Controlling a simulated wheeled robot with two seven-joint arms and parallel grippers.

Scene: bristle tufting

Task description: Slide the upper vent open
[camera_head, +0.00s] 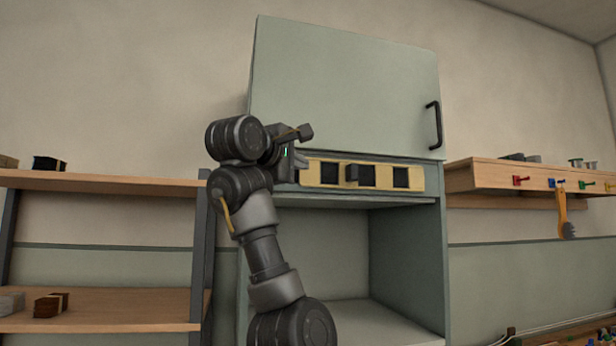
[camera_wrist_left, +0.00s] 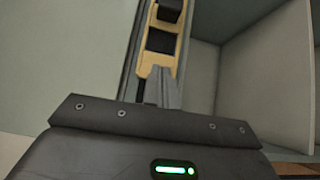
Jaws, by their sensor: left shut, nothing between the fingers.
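The upper vent (camera_head: 385,177) is a pale yellow strip with dark square openings, set in the cabinet just below its grey-green door. A small dark block-like knob (camera_head: 352,175) stands out from the strip between two openings. My left gripper (camera_head: 298,164) is shut and empty at the left end of the strip, to the left of the knob and apart from it. In the left wrist view the closed fingers (camera_wrist_left: 160,82) lie over the near end of the yellow strip (camera_wrist_left: 172,22), and the knob (camera_wrist_left: 169,10) shows beyond them at the top edge. Whether the fingers touch the strip is unclear.
The cabinet door (camera_head: 345,90) with a black handle (camera_head: 433,124) is above the strip. An open, empty compartment (camera_head: 325,245) is below. A wooden shelf (camera_head: 110,182) stands left, and a wall shelf with coloured hooks (camera_head: 540,178) is right.

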